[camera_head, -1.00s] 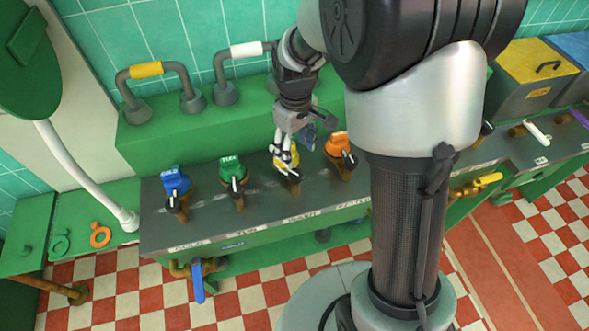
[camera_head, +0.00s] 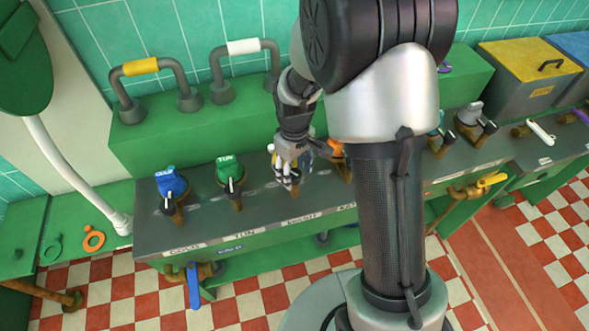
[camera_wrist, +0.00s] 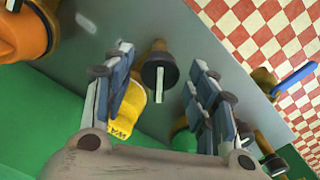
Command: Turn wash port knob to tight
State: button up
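The wash port is a yellow body (camera_wrist: 128,112) marked "WA" in the wrist view. Its round black knob (camera_wrist: 158,72) carries a white pointer bar, which runs nearly up and down in that picture. My gripper (camera_wrist: 160,78) is open, with one finger left of the knob and the other right of it. Gaps show between the knob and both fingers; I see no contact. In the head view my gripper (camera_head: 288,182) is over the wash port and hides most of it.
On the grey panel (camera_head: 260,212), the blue port (camera_head: 171,183) and green port (camera_head: 229,170) stand left of my gripper. The orange port (camera_head: 338,150) is close on its right, partly hidden by my arm. Pipe handles (camera_head: 243,47) rise behind on the green ledge.

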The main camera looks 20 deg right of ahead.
jog(key=c, duration=0.9)
jog(key=shift+c, duration=0.2)
jog(key=shift+m, duration=0.3)
jog(key=m+p, duration=0.1)
jog(key=m, duration=0.2)
jog(key=shift+r+p, duration=0.1)
jog(key=shift+p, duration=0.25)
jog(key=shift+m+p, duration=0.5)
jog(key=shift+m, duration=1.6)
jog(key=o, duration=1.1)
jog(key=shift+c, duration=0.2)
